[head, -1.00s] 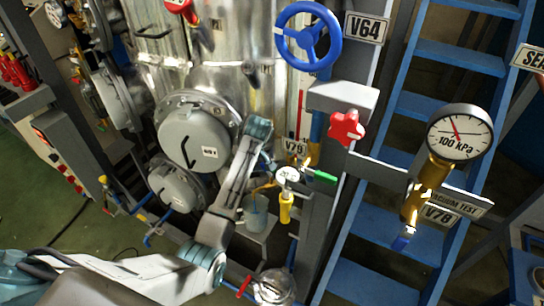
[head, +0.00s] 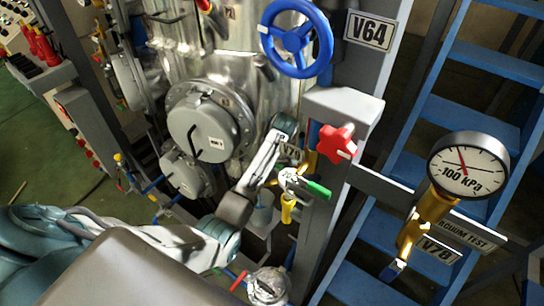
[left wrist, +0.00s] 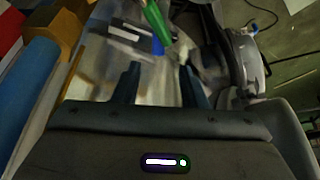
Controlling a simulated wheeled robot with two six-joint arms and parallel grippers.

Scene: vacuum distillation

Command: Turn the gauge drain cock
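A round dial gauge (head: 468,165) marked 100 kPa stands at the right on a brass stem. Below it is a cock with a blue handle (head: 394,269), beside a V78 plate (head: 438,250). Left of it, by the grey post, is a fitting with a green lever (head: 318,190) and a yellow part (head: 287,210), near a V79 plate (head: 291,152). My left arm reaches up to this fitting; its fingertips are not clear in the head view. In the left wrist view my left gripper (left wrist: 160,85) is open and empty, with a green lever (left wrist: 157,22) beyond its fingers. My right gripper is out of view.
A blue handwheel (head: 296,38) and a red star knob (head: 336,142) are above the green lever. The grey post (head: 345,105) stands close to my left arm. A steel vessel (head: 235,75) is behind, and blue stairs (head: 460,110) are at the right.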

